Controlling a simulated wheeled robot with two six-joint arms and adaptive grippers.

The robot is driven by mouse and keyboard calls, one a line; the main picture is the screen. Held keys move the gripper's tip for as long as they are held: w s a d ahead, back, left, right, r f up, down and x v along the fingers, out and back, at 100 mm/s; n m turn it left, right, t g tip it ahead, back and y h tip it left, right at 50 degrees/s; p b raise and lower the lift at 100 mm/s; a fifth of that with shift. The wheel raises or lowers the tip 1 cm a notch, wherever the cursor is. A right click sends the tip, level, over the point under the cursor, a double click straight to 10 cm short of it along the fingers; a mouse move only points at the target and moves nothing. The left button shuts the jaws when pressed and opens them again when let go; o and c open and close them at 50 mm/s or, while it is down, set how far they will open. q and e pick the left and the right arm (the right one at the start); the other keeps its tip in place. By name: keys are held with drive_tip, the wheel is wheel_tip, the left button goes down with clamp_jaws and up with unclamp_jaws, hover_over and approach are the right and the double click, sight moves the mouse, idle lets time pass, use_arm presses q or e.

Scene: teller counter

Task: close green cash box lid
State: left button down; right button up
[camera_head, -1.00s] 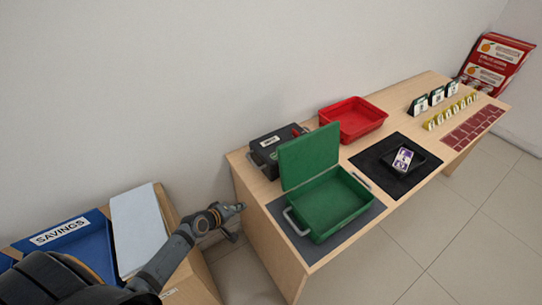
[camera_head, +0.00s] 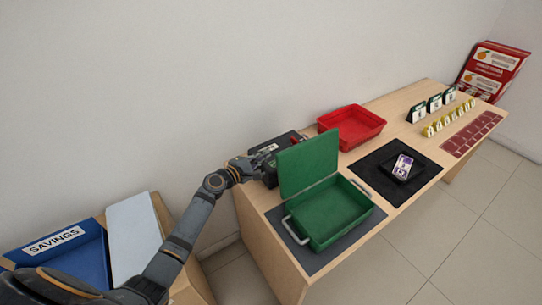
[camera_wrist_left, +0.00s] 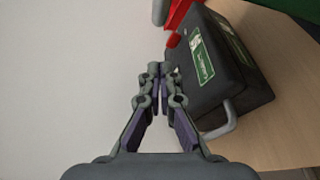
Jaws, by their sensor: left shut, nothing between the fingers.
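The green cash box (camera_head: 326,222) stands on a dark mat on the wooden counter. Its lid (camera_head: 308,162) is open and stands upright at the back edge of the box. A silver handle (camera_head: 296,231) is on the box's left side. My left gripper (camera_head: 268,163) is shut and empty, left of and behind the lid, in front of a black box. In the left wrist view the shut fingers (camera_wrist_left: 158,76) show near the black box, and the green lid shows only as a strip at the top right (camera_wrist_left: 290,8). My right gripper is not in view.
The black box (camera_wrist_left: 222,72) with a handle stands behind the lid, close to my left gripper. A red tray (camera_head: 352,124) is behind to the right. A black tray (camera_head: 402,171) lies farther right. The wall (camera_head: 200,80) is close behind.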

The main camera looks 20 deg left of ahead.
use_arm(q)
drive_tip(key=shift+w+d+r+p, duration=0.2)
drive_tip(key=shift+w+d+p, duration=0.25)
drive_tip(key=shift+w, duration=0.15)
drive_tip(key=shift+s+d+r+p, duration=0.3)
drive_tip(key=shift+s+d+p, duration=0.25)
drive_tip(key=shift+s+d, duration=0.05)
drive_tip(key=shift+s+d+r+p, duration=0.25)
drive_tip(key=shift+s+d+p, duration=0.3)
drive_tip(key=shift+s+d, duration=0.05)
drive_tip(key=shift+w, duration=0.1)
